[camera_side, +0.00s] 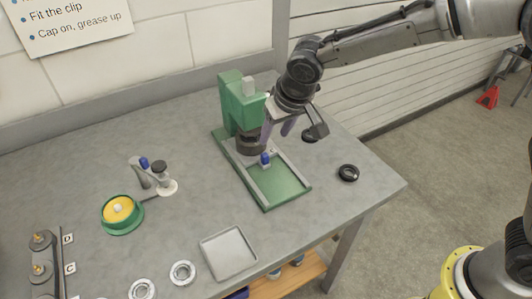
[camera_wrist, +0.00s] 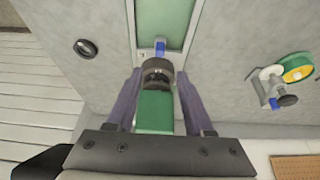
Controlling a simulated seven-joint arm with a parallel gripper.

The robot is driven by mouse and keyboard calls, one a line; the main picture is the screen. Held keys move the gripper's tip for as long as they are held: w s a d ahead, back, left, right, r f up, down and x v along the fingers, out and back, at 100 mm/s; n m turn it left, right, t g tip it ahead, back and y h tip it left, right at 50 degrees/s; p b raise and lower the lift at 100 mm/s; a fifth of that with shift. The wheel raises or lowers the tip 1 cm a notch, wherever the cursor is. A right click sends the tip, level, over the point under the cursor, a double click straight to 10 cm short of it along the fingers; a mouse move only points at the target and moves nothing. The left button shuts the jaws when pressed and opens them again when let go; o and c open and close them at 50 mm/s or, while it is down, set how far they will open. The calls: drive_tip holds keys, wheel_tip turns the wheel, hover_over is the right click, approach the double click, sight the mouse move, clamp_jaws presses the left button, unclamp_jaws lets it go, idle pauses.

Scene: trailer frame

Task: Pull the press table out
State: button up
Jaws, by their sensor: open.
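A green press (camera_side: 237,106) stands on the bench with a dark round ram part (camera_side: 250,144) under its head. Its green base plate (camera_side: 284,188) with grey rails stretches toward the front right. A small upright blue knob (camera_side: 265,158) stands just in front of the ram; it also shows in the wrist view (camera_wrist: 160,48). The table under the ram is mostly hidden. My gripper (camera_side: 278,131) is open and empty, above and beside the press head. In the wrist view its purple fingers (camera_wrist: 158,104) appear on either side of the green head and dark ram; contact cannot be told.
A grey tray (camera_side: 228,254), pale rings (camera_side: 182,273), a yellow-filled green pot (camera_side: 119,212) and a small stand (camera_side: 157,177) are at left and front. Bare bench surrounds the base plate.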

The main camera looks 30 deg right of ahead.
sight(265, 155)
drive_tip(key=x, duration=1.1)
drive_tip(key=shift+f, duration=0.2)
clamp_jaws()
idle(1.0)
